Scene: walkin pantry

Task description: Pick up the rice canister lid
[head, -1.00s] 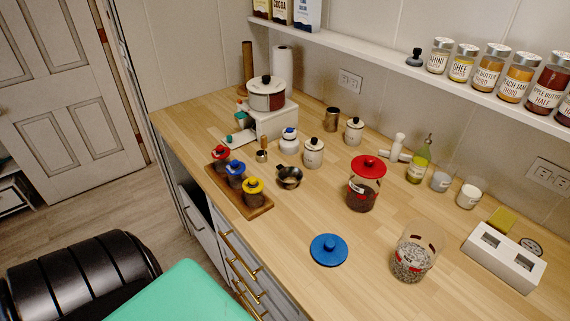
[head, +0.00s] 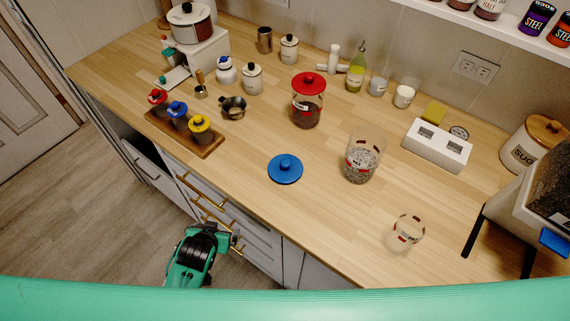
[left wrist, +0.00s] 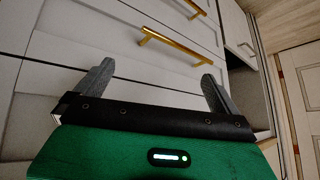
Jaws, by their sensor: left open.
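A round blue lid with a knob (head: 285,168) lies flat on the wooden counter near its front edge. A clear lidless canister (head: 362,160) with pale, speckled contents stands just right of it; I cannot read its label clearly. My left gripper (head: 222,238) is low in front of the drawers, below the counter edge and left of the blue lid, well apart from it. In the left wrist view my left gripper (left wrist: 158,70) is open and empty, its fingers spread towards the drawer fronts. The lid is not in that view. My right gripper is not in view.
A red-lidded canister (head: 307,100) stands behind the blue lid. A wooden tray (head: 208,147) with small jars is to the left. A clear empty-looking container (head: 405,235) and white block (head: 437,145) are to the right. Brass drawer handles (left wrist: 178,46) stick out near my left gripper.

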